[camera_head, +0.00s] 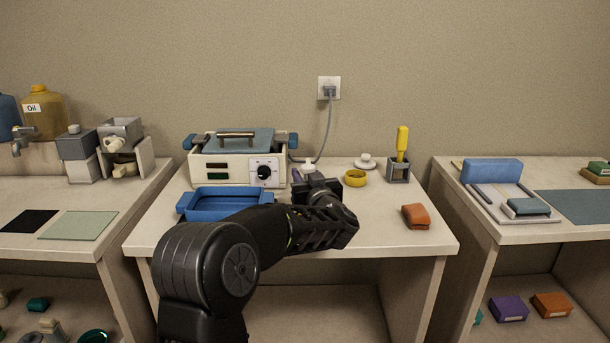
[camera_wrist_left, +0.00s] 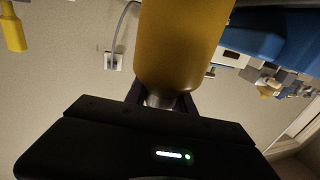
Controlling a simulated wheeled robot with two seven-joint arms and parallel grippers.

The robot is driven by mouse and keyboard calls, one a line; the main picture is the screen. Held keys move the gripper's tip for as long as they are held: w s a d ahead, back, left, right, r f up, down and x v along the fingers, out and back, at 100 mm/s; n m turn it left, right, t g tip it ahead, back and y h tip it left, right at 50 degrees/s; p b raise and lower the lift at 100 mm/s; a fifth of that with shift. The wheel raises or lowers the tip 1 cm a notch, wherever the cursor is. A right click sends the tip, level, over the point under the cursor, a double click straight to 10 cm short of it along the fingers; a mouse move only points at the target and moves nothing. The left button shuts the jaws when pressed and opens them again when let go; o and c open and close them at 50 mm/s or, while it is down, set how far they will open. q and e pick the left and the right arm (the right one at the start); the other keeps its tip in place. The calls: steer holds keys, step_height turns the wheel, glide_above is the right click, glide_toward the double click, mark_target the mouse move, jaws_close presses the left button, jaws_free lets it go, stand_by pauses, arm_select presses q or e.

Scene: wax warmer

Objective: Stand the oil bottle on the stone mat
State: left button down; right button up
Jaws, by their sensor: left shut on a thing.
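My left gripper (camera_head: 320,188) is over the middle table, in front of the wax warmer's right end. In the left wrist view my left gripper (camera_wrist_left: 160,100) is shut on the neck of an amber bottle (camera_wrist_left: 180,45), which I take as the oil bottle. That view is upside down, so the bottle hangs upright below the fingers; my arm hides it in the head view. Three flat mats show: grey-green (camera_head: 77,225) and black (camera_head: 28,220) on the left table, blue-grey (camera_head: 580,206) on the right table. I cannot tell which is stone. My right gripper is out of view.
The wax warmer (camera_head: 238,165) and a blue tray (camera_head: 226,204) stand left of my gripper. Gaps separate the tables. A large jug labelled Oil (camera_head: 45,112) stands far left.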

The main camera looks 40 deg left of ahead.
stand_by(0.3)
arm_select(q)
steer(key=c, duration=1)
jaws_free()
steer(key=shift+o, duration=0.2)
steer(key=shift+f, duration=0.1)
steer(key=shift+s+d, duration=0.15)
steer(key=shift+d, duration=0.05)
steer(key=v, duration=0.7)
steer(key=shift+s+d, duration=0.2)
steer(key=shift+d, duration=0.05)
stand_by(0.6)
steer(key=v, duration=0.7)
steer(key=shift+s+d, duration=0.25)
steer(key=shift+s, duration=0.05)
